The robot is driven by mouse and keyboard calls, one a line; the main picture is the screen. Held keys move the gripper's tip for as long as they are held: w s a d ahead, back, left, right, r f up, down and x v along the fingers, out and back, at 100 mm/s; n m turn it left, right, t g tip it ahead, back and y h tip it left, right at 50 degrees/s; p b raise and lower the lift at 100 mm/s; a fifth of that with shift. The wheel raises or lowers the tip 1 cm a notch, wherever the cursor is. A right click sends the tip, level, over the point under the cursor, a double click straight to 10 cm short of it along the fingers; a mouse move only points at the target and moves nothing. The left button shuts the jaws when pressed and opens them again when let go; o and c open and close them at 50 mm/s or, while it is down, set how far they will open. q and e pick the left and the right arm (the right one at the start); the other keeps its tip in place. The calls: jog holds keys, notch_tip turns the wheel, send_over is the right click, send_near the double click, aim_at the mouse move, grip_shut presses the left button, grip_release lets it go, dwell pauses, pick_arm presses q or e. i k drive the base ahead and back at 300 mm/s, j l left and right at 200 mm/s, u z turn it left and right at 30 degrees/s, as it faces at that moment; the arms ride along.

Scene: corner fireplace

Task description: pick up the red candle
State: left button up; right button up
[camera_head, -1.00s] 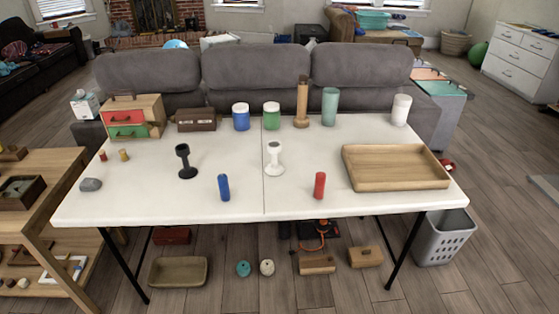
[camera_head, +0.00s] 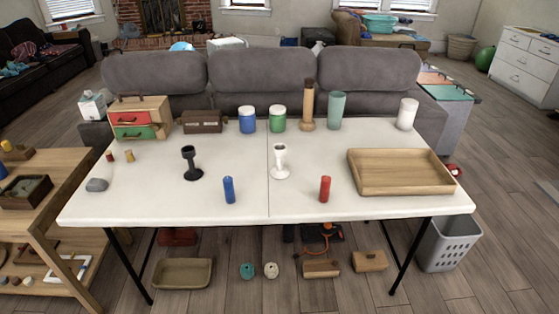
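The red candle (camera_head: 325,189) stands upright near the front edge of the white table (camera_head: 150,206), right of the table's middle seam. A blue candle (camera_head: 229,190) stands upright to its left, also near the front edge. A black candle holder (camera_head: 191,164) and a white candle holder (camera_head: 280,162) stand behind them, both with nothing in their cups that I can see. Neither of my grippers shows in the head view.
A wooden tray (camera_head: 405,189) lies right of the red candle. Jars, a tall wooden bottle (camera_head: 307,105), a green cup (camera_head: 336,110) and a small drawer box (camera_head: 139,118) line the back. A grey stone (camera_head: 97,185) lies left. The front middle is clear.

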aim_at(324, 194)
jog(key=i+l+u, duration=0.25)
jog(key=l, duration=0.4)
jog(key=i+l+u, duration=0.3)
jog(key=l, duration=0.4)
jog(key=i, duration=0.1)
